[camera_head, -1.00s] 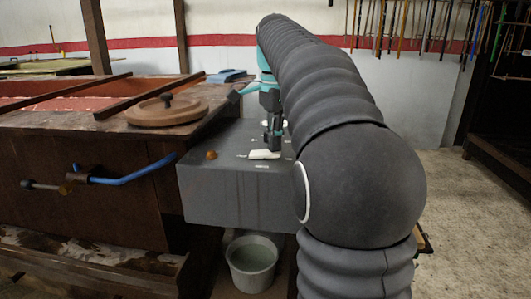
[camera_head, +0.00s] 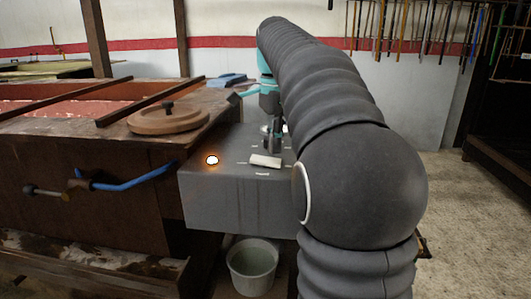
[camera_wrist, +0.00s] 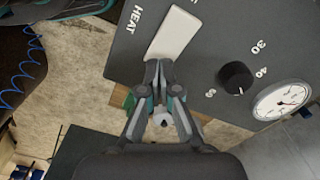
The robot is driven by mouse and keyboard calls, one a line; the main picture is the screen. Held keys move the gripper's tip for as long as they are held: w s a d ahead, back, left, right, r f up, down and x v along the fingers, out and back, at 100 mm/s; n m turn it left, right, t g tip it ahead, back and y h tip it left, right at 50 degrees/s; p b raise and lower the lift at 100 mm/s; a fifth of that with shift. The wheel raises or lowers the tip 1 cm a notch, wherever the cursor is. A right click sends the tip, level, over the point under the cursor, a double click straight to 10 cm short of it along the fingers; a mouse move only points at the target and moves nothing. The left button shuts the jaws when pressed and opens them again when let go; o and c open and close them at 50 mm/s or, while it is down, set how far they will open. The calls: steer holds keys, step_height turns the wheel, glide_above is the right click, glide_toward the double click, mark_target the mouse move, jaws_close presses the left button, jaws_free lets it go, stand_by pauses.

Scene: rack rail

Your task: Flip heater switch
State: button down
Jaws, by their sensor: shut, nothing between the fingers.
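The heater switch (camera_head: 265,161) is a white rocker on the top of a grey control box (camera_head: 235,195). In the wrist view the white switch (camera_wrist: 173,33) lies beside the word HEAT. My gripper (camera_head: 272,150) is shut and empty, just behind the switch in the head view. In the wrist view my gripper (camera_wrist: 158,66) has its fingertips together at the switch's lower end. I cannot tell whether they touch it. An indicator lamp (camera_head: 212,160) on the box glows bright orange-white.
A black knob (camera_wrist: 235,78) and a round gauge (camera_wrist: 283,100) sit on the panel. A wooden tank with a round lid (camera_head: 168,117) and a blue-handled lever (camera_head: 135,181) stands left. A bucket (camera_head: 253,268) is below the box. Open floor lies right.

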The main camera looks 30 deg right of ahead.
mark_target(275, 161)
steer(key=shift+r+p, duration=0.8)
steer(key=shift+r, duration=1.7)
steer(key=s+a+f+n+t, duration=0.2)
steer(key=s+a+f+n, duration=0.5)
steer(key=s+f+n, duration=0.2)
steer(key=s+a+f+n+t, duration=0.3)
steer(key=s+a+f+n, duration=0.4)
steer(key=s+f+n, duration=0.2)
step_height(275, 161, down, 4)
steer(key=s, duration=0.2)
steer(key=shift+s+n+t, duration=0.3)
steer(key=shift+s+n, duration=0.1)
